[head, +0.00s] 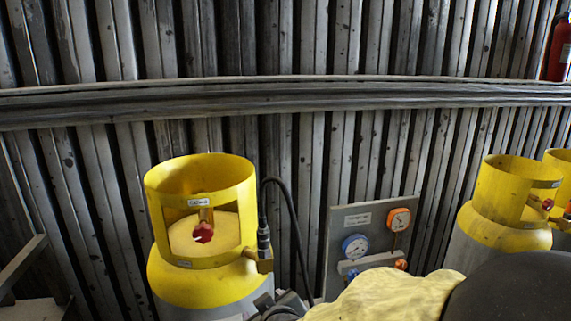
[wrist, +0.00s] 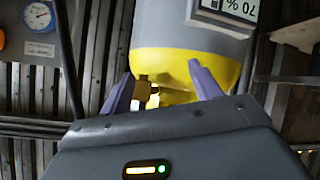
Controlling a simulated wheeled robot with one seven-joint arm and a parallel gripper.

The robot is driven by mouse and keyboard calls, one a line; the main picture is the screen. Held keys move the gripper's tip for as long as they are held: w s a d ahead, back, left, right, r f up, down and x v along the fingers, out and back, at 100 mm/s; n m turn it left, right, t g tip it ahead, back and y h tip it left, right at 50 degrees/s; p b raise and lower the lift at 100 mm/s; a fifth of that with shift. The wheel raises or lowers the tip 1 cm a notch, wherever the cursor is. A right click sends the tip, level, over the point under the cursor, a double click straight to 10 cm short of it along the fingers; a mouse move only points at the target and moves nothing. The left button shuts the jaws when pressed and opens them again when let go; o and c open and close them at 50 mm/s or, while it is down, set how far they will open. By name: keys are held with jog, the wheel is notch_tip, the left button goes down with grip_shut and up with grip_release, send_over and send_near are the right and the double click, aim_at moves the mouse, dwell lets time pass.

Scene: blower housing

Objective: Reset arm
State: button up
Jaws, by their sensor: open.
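My gripper (wrist: 162,85) shows in the wrist view with its two purple fingers spread apart. A yellow-topped grey cylinder (wrist: 185,68) appears upside down beyond the fingers. A brass fitting (wrist: 143,90) on it lies close to the left finger; I cannot tell whether they touch. No object is clearly held. In the head view a yellow-topped cylinder (head: 200,275) stands upright at left centre, with a red valve knob (head: 203,233) inside its collar and a black hose at its right side. My gripper's fingers cannot be made out in the head view.
A grey gauge panel (head: 345,222) with blue and orange gauges stands right of the cylinder. More yellow-topped cylinders (head: 503,207) stand at the right. A pale yellow cloth-like shape (head: 385,295) and a dark rounded shape block the lower right. A ribbed metal wall with a horizontal rail (head: 290,100) closes the back.

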jog(key=s+d+f+m+g+h, duration=0.1)
jog(key=s+d+f+m+g, duration=0.3)
jog(key=d, duration=0.5)
jog(key=s+d+f+m+g+h, duration=0.2)
jog(key=s+d+f+m+g, duration=0.2)
jog(key=d, duration=0.6)
jog(key=shift+s+d+f+h, duration=0.3)
jog(key=shift+s+f, duration=0.35)
jog(key=shift+s, duration=0.25)
